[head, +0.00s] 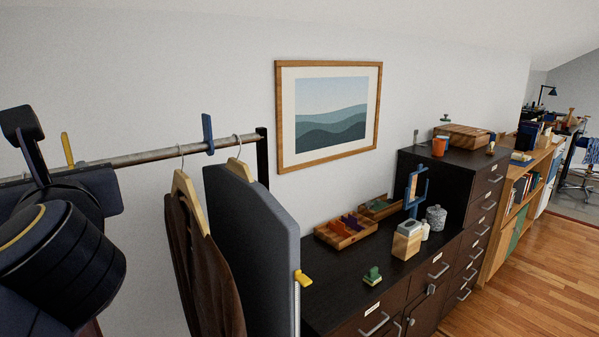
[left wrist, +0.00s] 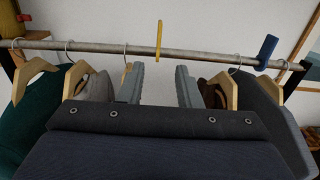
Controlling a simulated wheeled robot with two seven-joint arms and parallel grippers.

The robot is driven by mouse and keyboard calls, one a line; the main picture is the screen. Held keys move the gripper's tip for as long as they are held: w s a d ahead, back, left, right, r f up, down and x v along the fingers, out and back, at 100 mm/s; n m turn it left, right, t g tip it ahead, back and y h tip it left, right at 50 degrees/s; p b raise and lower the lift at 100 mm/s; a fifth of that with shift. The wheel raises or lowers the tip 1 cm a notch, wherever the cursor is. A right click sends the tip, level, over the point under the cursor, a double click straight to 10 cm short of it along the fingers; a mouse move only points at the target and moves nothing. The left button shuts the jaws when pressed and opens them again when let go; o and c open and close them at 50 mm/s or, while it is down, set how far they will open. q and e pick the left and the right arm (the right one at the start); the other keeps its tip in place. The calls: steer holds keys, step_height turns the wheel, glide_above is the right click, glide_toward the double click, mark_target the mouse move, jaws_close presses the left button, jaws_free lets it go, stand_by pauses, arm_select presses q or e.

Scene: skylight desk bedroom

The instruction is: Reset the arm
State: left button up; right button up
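My left arm (head: 60,260) fills the left edge of the head view in front of the clothes rail; its fingertips cannot be made out there. In the left wrist view my left gripper (left wrist: 158,87) has its two grey fingers well apart, with nothing between them. It faces the rail (left wrist: 195,56), with hangers and garments behind and beside the fingers. My right gripper is in neither view.
The metal rail (head: 150,154) carries a yellow clip (head: 67,150), a blue clip (head: 208,133), a brown garment (head: 205,265) and a dark garment (head: 255,250) on hangers. A dark cabinet (head: 350,285) holding small trays stands right. Wood floor (head: 525,285) is open at far right.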

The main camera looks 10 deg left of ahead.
arm_select(q)
steer(key=w+d+f+m+t+h, duration=0.3)
steer(key=d+f+m+h, duration=0.45)
steer(key=m, duration=0.75)
steer(key=w+d+f+m+t+h, duration=0.3)
steer(key=d+f+m+h, duration=0.4)
steer(key=m, duration=0.9)
steer(key=s+d+f+m+g+h, duration=0.1)
steer(key=s+f+m+g, duration=0.5)
steer(key=f, duration=0.5)
steer(key=s+d+f+m+g+h, duration=0.1)
steer(key=s+f+m+g, duration=0.4)
steer(key=f, duration=0.6)
steer(key=s+m+h, duration=0.1)
steer(key=m, duration=0.1)
steer(key=shift+s+d+f+m+g, duration=0.15)
steer(key=shift+d+f+m+g, duration=0.15)
steer(key=shift+g, duration=0.1)
steer(key=shift+a+r, duration=0.1)
steer(key=shift+a, duration=0.05)
